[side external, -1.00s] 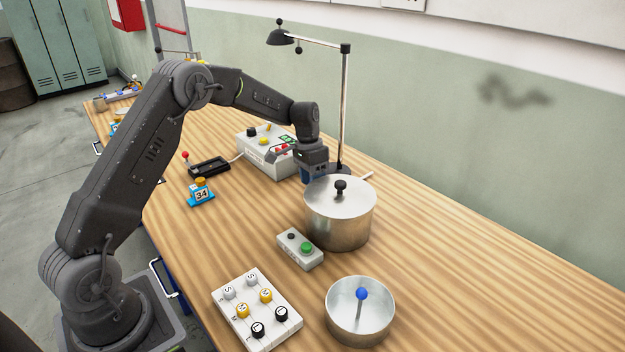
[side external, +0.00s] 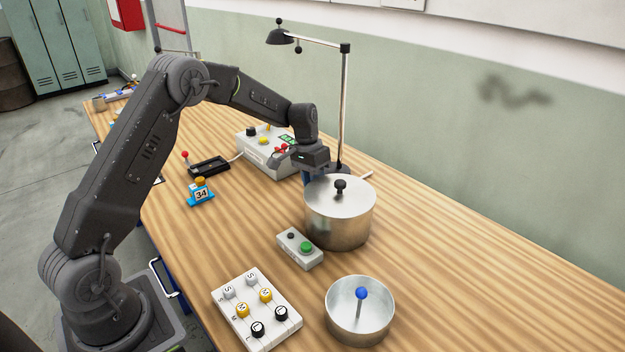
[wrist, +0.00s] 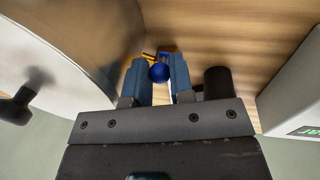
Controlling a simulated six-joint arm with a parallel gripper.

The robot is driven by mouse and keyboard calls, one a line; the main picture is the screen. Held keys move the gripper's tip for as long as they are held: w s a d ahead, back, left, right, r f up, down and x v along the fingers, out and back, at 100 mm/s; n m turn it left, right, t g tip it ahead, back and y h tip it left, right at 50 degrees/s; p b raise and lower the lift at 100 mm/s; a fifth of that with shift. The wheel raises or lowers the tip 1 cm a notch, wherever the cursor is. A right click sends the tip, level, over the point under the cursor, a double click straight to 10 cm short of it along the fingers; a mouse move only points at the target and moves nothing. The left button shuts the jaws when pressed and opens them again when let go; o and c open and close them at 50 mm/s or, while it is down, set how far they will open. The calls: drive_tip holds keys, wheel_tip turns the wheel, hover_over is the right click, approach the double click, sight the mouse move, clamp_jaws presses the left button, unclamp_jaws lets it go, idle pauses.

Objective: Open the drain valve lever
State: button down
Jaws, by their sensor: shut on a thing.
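In the wrist view, the blue fingers of my gripper (wrist: 159,82) are closed around a blue ball knob (wrist: 159,73), which looks like the end of the drain valve lever. Blue and yellow parts show just beyond the knob, and the rest of the lever is hard to make out. In the side view, my gripper (side external: 314,175) points down behind the lidded metal pot (side external: 338,222), near the lamp's foot. The pot and my gripper hide the lever there.
A grey control box (side external: 262,160) stands close left of my gripper. The lamp post (side external: 344,110) rises just behind it. A green-button box (side external: 300,248), an open pot with a blue-knobbed stick (side external: 345,335) and a lettered board (side external: 240,325) stand in front. The table's right side is clear.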

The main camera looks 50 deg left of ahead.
drive_tip(key=c, duration=1)
unclamp_jaws()
drive_tip(key=shift+d, duration=0.1)
